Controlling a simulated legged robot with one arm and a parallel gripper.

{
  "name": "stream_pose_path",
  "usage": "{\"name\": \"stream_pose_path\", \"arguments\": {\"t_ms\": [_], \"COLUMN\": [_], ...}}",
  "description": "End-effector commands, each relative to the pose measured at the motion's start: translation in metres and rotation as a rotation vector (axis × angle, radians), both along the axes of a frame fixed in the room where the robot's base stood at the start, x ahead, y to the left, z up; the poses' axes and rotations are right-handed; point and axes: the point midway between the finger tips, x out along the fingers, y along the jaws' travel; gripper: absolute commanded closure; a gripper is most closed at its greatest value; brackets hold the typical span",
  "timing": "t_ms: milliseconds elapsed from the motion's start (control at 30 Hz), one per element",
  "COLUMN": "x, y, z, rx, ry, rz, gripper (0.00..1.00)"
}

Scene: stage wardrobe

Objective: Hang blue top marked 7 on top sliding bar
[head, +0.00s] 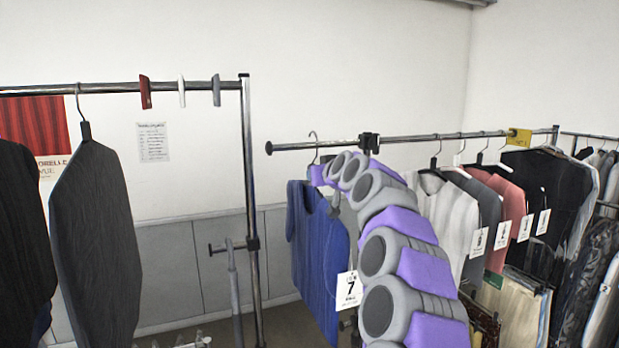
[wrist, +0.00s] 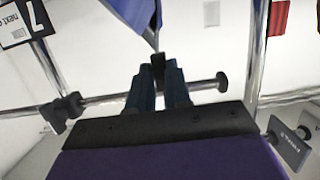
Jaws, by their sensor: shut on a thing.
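The blue top marked 7 (head: 320,250) hangs on a hanger in the head view, with its number tag (head: 348,290) at its lower right. The hanger's hook (head: 313,136) shows at the left part of the top sliding bar (head: 300,146); whether it rests on the bar I cannot tell. My gripper (wrist: 158,78) is shut on a dark part of the hanger, close to the blue cloth (wrist: 132,12) in the wrist view. The bar (wrist: 200,87) passes across behind the fingers there. In the head view my arm hides the fingers and part of the top.
Right of a clamp (head: 368,143), the bar holds several tagged garments, including a pink top (head: 508,205), and a yellow marker (head: 519,138). A left rail (head: 200,86) carries dark garments (head: 95,240) and coloured clips. A chrome post (head: 250,200) stands left of the blue top.

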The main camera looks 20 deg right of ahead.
Motion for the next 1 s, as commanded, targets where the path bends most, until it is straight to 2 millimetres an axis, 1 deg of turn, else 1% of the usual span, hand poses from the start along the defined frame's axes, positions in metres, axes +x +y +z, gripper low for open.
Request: {"name": "stream_pose_path", "arguments": {"t_ms": [67, 300, 367, 733, 833, 1000], "x": [0.001, 0.012, 0.014, 0.03, 0.034, 0.042], "y": [0.007, 0.02, 0.019, 0.0, 0.002, 0.01], "z": [0.0, 0.002, 0.003, 0.001, 0.001, 0.002], "rx": [-0.003, -0.012, -0.011, -0.001, -0.001, -0.004], "ry": [0.002, 0.002, 0.0, 0.001, 0.002, 0.001], "rz": [0.003, 0.003, 0.003, 0.001, 0.001, 0.001], "gripper": [1.0, 1.0, 1.0, 1.0, 1.0, 1.0]}}
